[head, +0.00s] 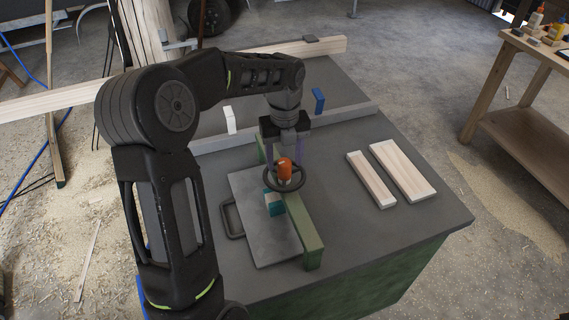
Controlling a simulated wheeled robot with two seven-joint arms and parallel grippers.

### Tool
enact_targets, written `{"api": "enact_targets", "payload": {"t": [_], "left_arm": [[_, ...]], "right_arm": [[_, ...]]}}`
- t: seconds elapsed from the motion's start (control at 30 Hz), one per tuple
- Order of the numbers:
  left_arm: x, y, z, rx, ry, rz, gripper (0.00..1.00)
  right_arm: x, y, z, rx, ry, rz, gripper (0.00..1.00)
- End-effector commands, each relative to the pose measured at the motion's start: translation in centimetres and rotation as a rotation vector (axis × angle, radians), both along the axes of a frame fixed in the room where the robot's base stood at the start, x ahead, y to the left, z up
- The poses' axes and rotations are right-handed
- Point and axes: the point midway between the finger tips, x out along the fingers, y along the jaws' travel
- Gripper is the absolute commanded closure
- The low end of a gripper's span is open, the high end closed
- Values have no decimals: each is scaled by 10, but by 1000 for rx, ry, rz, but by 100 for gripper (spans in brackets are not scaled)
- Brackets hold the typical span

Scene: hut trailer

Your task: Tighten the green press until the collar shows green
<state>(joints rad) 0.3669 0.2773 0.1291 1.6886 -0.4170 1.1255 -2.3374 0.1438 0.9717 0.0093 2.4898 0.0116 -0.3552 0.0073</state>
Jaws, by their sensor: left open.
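The green press (302,226) stands on the grey bench, its beam running from back to front over a grey metal plate (251,244). A dark round handwheel (268,184) sits at the middle of the beam, with an orange part (285,169) at its centre. No green shows on that orange part. A teal and white block (274,203) lies on the plate beside the beam. My left gripper (285,160) points down over the handwheel, its fingers open on either side of the orange part. I cannot tell whether they touch it. My right gripper is out of view.
Two pale boards (403,170) lie on the bench's right. A grey rail (345,117) crosses the bench behind the press, near a white block (230,120) and a blue block (319,100). A wooden table (515,100) stands at far right. The bench's front right is clear.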

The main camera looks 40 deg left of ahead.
Motion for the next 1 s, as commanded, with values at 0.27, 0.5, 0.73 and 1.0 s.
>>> {"api": "enact_targets", "payload": {"t": [0.27, 0.5, 0.73, 1.0], "left_arm": [[1, 0, 44, 1, -5, 0, 45], [0, 0, 56, 0, -1, -1, 45], [0, 0, 55, 0, -1, -1, 45], [0, 0, 55, 1, -1, 0, 45]], "right_arm": [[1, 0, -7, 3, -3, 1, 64], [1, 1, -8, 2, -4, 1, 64], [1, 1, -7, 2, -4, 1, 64], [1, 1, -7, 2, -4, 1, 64]]}}
